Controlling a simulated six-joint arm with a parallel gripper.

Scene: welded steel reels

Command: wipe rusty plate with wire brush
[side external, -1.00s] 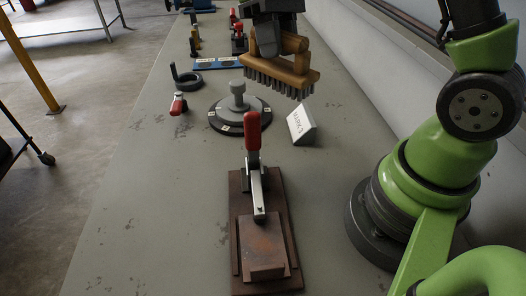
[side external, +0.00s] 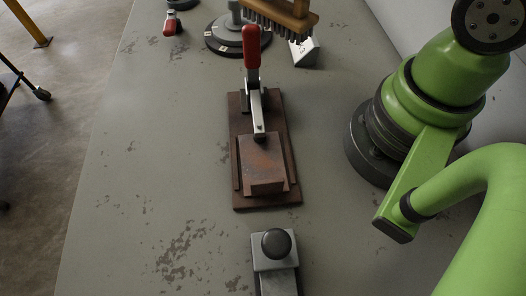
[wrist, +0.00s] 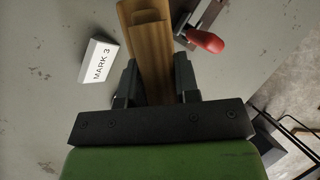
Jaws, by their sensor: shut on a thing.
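The rusty plate (side external: 264,160) lies on a brown base board (side external: 240,195) on the bench. A toggle clamp with a red handle (side external: 252,50) stands at the plate's far end, its arm reaching onto the plate. The wire brush (side external: 292,14) is at the top of the side view, bristles down, above the bench beyond the clamp and apart from the plate. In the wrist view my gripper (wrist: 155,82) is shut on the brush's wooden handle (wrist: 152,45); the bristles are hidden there. My gripper is out of the side view.
A white "MARK 3" block (side external: 305,52) stands just below the brush in the picture. A round dark base (side external: 237,40) is left of it. A black-knobbed metal fixture (side external: 275,250) is at the front. The bench left of the plate is clear.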

